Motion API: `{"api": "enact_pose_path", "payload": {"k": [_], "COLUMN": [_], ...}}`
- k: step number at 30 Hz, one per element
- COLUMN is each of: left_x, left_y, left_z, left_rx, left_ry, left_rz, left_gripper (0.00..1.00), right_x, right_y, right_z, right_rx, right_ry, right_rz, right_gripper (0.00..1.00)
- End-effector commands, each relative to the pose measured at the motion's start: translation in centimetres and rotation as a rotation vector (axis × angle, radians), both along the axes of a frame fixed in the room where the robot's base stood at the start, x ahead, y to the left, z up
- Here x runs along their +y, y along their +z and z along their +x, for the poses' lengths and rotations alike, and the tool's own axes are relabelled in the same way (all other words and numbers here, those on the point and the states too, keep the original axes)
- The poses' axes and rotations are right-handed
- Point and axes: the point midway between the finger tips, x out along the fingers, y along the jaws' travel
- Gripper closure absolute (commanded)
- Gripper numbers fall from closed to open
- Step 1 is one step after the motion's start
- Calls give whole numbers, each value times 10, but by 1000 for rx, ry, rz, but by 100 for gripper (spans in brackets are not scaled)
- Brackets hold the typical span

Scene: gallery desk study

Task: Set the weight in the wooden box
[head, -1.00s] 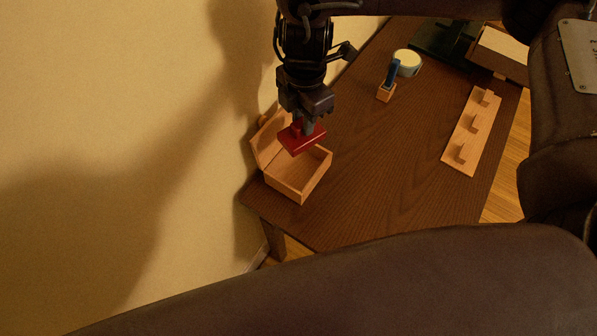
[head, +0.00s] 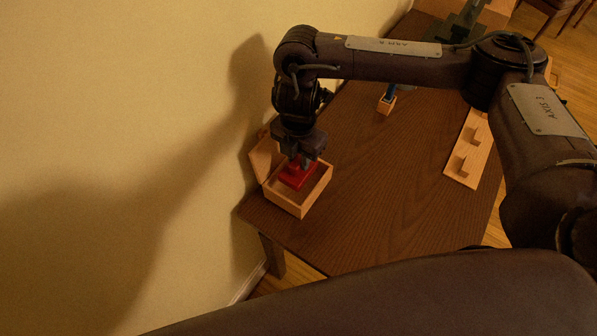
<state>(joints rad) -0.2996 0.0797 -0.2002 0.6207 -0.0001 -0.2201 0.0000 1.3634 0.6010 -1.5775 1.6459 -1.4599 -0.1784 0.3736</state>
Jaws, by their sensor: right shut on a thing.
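The wooden box (head: 288,203) stands open near the table's left end, its lid (head: 262,158) tilted up on the wall side. The red weight (head: 297,177) is inside the outline of the box, within its walls. My right gripper (head: 298,162) points down from above and is shut on the weight's upper part. I cannot tell whether the weight touches the box floor. My left gripper is not in view.
The dark wooden table (head: 370,190) is clear to the right of the box. A small wooden holder (head: 386,106) with a blue item stands farther back. A wooden pegged board (head: 468,150) lies near the right edge. The wall (head: 130,130) is close on the left.

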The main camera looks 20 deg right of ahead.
Motion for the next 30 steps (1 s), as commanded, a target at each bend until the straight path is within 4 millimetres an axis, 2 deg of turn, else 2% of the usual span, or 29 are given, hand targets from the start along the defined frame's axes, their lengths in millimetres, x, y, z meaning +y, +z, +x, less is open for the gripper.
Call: {"api": "enact_pose_path", "payload": {"k": [3, 8, 16, 30], "left_x": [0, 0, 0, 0], "left_y": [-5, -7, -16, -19], "left_z": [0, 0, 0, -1], "left_rx": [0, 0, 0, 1], "left_ry": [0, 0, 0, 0], "left_rz": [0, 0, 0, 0], "left_gripper": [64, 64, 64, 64], "right_x": [1, 1, 1, 1], "right_y": [-17, -26, -58, -65], "right_z": [1, 1, 0, 1], "right_rx": [-1, -2, -2, -4], "right_ry": [-1, 0, 0, 0], "right_rz": [3, 3, 3, 2], "right_gripper": [100, 100, 100, 100]}}
